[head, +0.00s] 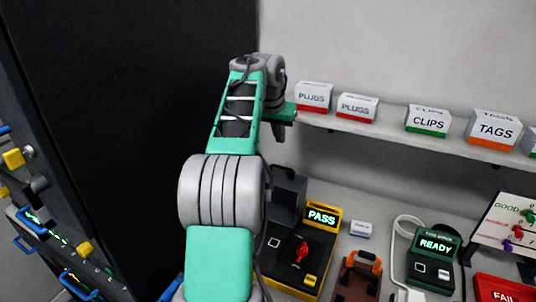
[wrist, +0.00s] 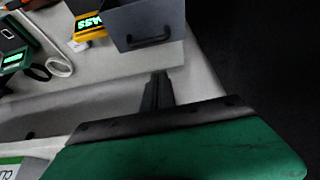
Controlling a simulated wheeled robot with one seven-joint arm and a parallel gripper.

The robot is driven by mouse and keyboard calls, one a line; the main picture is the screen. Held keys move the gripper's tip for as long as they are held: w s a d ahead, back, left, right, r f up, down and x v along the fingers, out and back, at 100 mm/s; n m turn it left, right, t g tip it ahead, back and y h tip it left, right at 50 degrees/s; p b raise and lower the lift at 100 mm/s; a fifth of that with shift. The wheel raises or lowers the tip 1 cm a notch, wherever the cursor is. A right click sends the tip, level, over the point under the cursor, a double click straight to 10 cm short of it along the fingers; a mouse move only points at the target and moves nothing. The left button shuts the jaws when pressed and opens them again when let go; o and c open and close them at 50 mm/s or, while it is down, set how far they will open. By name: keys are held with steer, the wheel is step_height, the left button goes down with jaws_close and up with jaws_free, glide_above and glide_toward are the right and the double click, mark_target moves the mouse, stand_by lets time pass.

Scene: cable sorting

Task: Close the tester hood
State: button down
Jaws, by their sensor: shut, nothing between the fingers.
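The tester (head: 317,253) is a black and yellow box with a lit PASS display on the counter. Its dark grey hood (head: 289,191) stands up at the back left, off the deck, so a red plug (head: 302,251) on the tester shows uncovered. In the wrist view the hood (wrist: 150,20) shows a dark bar handle, with the yellow PASS display (wrist: 91,24) to its left. My gripper (wrist: 158,78) is shut and empty, apart from the hood. In the head view my gripper (head: 281,131) is above and behind the hood, partly hidden by my arm.
A shelf (head: 390,129) with white boxes labelled PLUGS, CLIPS and TAGS runs along the wall to the right of my gripper. A second device (head: 432,262) reads READY, beside a white cable (head: 398,250). A tall black panel (head: 130,100) stands left.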

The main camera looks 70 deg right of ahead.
steer(key=s, duration=0.1)
steer(key=p, duration=0.1)
glide_above(283, 174)
steer(key=f, duration=0.8)
steer(key=shift+d+f, duration=0.25)
steer(key=shift+f, duration=0.15)
steer(key=shift+a+f, duration=0.2)
steer(key=shift+f, duration=0.05)
steer(key=shift+a, duration=0.1)
